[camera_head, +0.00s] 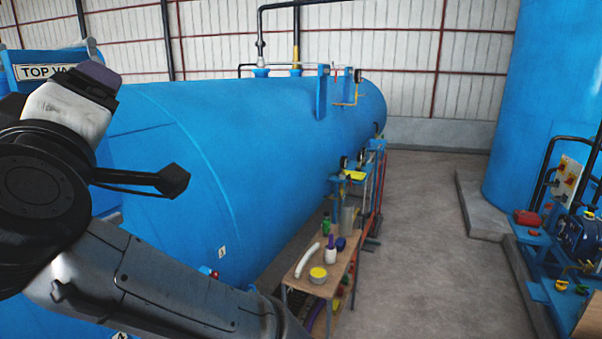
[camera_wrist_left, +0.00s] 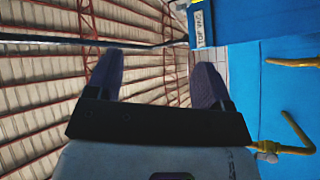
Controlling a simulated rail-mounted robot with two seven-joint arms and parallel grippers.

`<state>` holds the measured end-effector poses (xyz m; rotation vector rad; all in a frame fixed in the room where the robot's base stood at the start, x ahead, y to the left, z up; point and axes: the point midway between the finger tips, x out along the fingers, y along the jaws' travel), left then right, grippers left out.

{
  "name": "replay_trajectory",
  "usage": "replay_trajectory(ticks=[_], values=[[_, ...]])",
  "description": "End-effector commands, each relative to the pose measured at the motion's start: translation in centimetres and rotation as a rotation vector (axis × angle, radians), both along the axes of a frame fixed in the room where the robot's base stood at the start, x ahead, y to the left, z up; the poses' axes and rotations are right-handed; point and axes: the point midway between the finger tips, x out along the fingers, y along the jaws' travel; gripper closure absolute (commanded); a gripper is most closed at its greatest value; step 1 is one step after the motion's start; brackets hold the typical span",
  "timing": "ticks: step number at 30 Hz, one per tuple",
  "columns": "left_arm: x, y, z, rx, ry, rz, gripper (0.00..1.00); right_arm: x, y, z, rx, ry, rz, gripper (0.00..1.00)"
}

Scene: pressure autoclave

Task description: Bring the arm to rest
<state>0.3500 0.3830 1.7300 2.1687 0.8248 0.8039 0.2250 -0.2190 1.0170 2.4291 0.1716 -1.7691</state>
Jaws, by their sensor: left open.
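My left arm (camera_head: 160,290) fills the lower left of the head view and bends up at a dark joint. My left gripper (camera_head: 98,76) is at the upper left, in front of the blue autoclave and close beside the "TOP VA..." sign in the picture. In the left wrist view the two dark purple fingers of the left gripper (camera_wrist_left: 157,78) stand wide apart. Nothing is between them, and the roof and wall panels show behind. My right gripper is not in view.
The long blue autoclave vessel (camera_head: 270,130) lies behind my arm. Yellow bent pipes (camera_wrist_left: 290,142) show at the right of the wrist view. A small table (camera_head: 300,268) holds bottles and a tub. Blue pump equipment (camera_head: 575,235) stands right. The floor between is clear.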

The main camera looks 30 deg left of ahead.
Motion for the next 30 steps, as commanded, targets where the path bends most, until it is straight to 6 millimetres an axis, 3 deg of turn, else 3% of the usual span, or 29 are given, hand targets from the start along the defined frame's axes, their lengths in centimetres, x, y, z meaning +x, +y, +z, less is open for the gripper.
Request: replay_trajectory(ticks=[5, 8, 11, 15, 21, 26, 30], values=[[3.8, -4.3, -1.2, 0.26, 0.112, -0.166, 0.26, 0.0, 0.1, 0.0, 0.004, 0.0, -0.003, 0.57], [6.7, -6.9, -3.9, 0.394, 0.206, -0.264, 0.26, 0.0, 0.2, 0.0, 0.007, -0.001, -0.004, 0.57], [9.4, -9.3, -7.7, 0.495, 0.307, -0.361, 0.26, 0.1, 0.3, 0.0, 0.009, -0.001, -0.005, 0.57], [12.6, -12.2, -15.0, 0.591, 0.462, -0.505, 0.26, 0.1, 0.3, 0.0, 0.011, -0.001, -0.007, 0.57], [14.6, -15.2, -26.7, 0.654, 0.691, -0.685, 0.26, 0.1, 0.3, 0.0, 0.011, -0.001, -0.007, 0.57], [13.9, -16.6, -36.6, 0.658, 0.885, -0.802, 0.26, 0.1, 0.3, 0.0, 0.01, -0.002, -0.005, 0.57], [11.7, -17.0, -45.0, 0.638, 1.069, -0.878, 0.26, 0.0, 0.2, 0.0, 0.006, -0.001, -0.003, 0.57]])
